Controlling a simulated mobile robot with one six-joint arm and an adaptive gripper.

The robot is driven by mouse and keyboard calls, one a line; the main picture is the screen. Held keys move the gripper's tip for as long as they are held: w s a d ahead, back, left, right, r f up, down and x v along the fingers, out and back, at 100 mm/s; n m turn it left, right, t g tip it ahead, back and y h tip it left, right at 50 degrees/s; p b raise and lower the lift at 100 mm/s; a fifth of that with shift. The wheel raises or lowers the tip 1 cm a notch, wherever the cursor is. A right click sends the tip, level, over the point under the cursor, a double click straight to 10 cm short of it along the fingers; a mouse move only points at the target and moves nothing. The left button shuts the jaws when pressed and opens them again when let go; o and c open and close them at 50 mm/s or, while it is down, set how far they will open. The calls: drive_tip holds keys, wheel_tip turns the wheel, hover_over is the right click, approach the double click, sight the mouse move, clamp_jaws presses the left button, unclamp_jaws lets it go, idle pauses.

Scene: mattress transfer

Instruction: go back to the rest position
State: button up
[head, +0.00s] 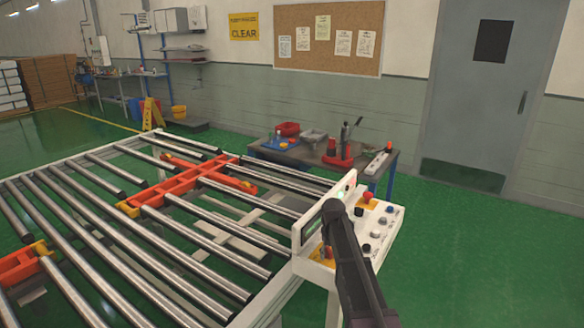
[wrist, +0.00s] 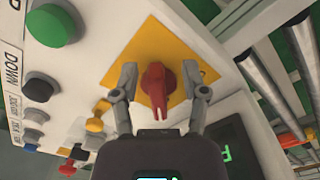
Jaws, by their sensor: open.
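My gripper (wrist: 158,95) is open in the wrist view, with one finger on each side of a red rotary knob (wrist: 156,82). The knob sits on a yellow plate (wrist: 190,60) on the white control panel (wrist: 100,25). Gaps show between fingers and knob; how deep the fingertips reach is hard to tell. In the head view my dark arm reaches over the control panel (head: 388,222) at the conveyor's right corner, hiding part of it and most of the gripper.
Panel buttons, including a green one (wrist: 52,25) and a black one (wrist: 37,91), lie beside the gripper. The roller conveyor (head: 130,235) with orange transfer frames (head: 185,185) fills the left. A workbench (head: 300,158) with tools stands behind. Green floor (head: 460,260) is clear at right.

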drive_tip(key=s+m, duration=0.1)
drive_tip(key=s, duration=2.5)
